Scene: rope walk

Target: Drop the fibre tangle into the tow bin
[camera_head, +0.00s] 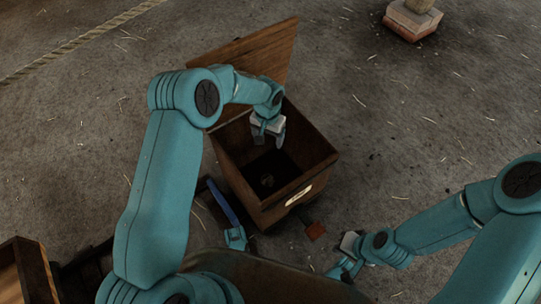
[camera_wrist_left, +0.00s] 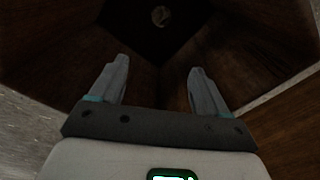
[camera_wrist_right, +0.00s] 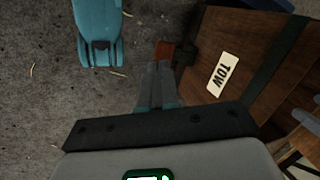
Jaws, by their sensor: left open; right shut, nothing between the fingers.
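The tow bin (camera_head: 238,190) is a dark wooden box with its lid (camera_head: 262,52) standing open at the back. Its front label reads TOW in the right wrist view (camera_wrist_right: 223,75). A small pale, roundish lump, apparently the fibre tangle (camera_head: 267,180), lies deep inside on the dark bottom; it also shows in the left wrist view (camera_wrist_left: 160,16). My left gripper (camera_head: 268,141) is open and empty over the bin's mouth, pointing down, apart from the lump. My right gripper (camera_head: 343,259) is shut and empty, low near the bin's front right.
A red tab (camera_head: 315,230) sticks out low at the bin's front, close beyond my right fingertips in the right wrist view. A wooden box (camera_head: 28,268) stands at the lower left. A rope (camera_head: 80,40) lies at the upper left. Straw-strewn floor at the right is mostly clear.

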